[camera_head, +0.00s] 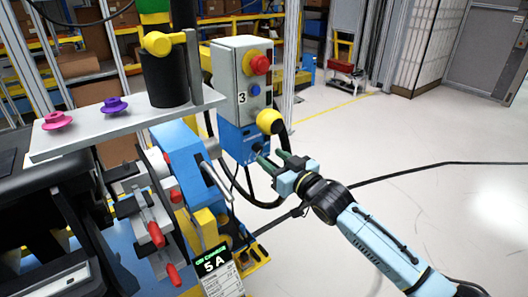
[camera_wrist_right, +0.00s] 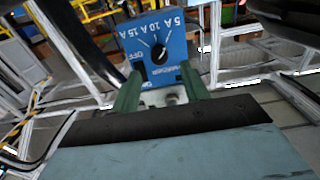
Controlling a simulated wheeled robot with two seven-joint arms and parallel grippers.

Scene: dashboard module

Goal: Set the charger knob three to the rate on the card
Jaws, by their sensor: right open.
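The charger post marked 3 (camera_head: 227,93) stands at centre with a blue dial panel (camera_head: 232,143) low on it. In the right wrist view the panel (camera_wrist_right: 178,38) carries a black knob (camera_wrist_right: 160,53) and the marks OFF, 5 A, 10 A and 15 A, rotated in the picture. Which mark the knob points to is hard to tell. The card (camera_head: 214,264) at the lower centre reads 5 A. My right gripper (camera_head: 270,157) is open in front of the panel; its green fingers (camera_wrist_right: 162,72) lie either side below the knob, with nothing held. My left gripper is not in view.
The post has a red button (camera_head: 260,65), a blue button (camera_head: 255,90) and a yellow plug (camera_head: 270,121) with a black cable close above my right gripper. Clamps with red handles (camera_head: 155,234) and a grey shelf (camera_head: 130,122) stand left.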

